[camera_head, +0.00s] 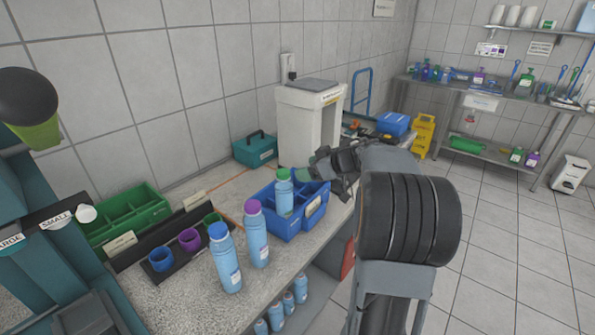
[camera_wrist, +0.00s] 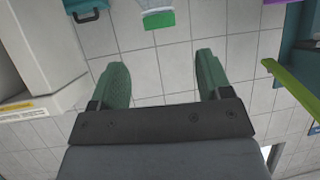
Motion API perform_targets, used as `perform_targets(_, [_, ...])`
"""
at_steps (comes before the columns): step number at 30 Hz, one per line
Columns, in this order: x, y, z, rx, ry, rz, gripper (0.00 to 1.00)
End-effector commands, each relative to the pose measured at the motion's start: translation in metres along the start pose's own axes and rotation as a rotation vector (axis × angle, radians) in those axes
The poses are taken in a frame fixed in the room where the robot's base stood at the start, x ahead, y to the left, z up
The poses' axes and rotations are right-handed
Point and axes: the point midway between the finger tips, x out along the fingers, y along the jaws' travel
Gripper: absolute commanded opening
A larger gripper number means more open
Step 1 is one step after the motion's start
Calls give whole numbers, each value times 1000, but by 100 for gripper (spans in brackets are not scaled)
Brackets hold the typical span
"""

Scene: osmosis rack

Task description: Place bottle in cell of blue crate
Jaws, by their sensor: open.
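The blue crate (camera_head: 277,228) stands on the counter near its front edge, divided into cells. A light blue bottle with a green cap (camera_head: 284,196) stands upright in the crate, its lower part hidden by the crate wall. My gripper (camera_head: 312,166) is just right of and above that bottle, open and empty. In the wrist view, the open fingers (camera_wrist: 160,62) are well apart, and the green cap (camera_wrist: 160,20) shows beyond the tips, between them. Outside the crate, a purple-capped bottle (camera_head: 257,240) and a blue-capped bottle (camera_head: 225,262) stand upright on the counter.
A green divided crate (camera_head: 120,217) and a dark holder with coloured cups (camera_head: 190,240) are at the left. A teal toolbox (camera_head: 255,150) and a white machine (camera_head: 305,120) stand behind the blue crate. Several bottles (camera_head: 289,303) sit on the lower shelf.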

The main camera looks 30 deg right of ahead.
Motion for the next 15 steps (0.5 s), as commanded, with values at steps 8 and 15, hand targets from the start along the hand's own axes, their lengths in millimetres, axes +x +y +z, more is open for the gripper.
perform_targets(8, [-16,0,-2,-5,6,9,72])
perform_targets(15, [-9,-7,-61,-91,165,315,72])
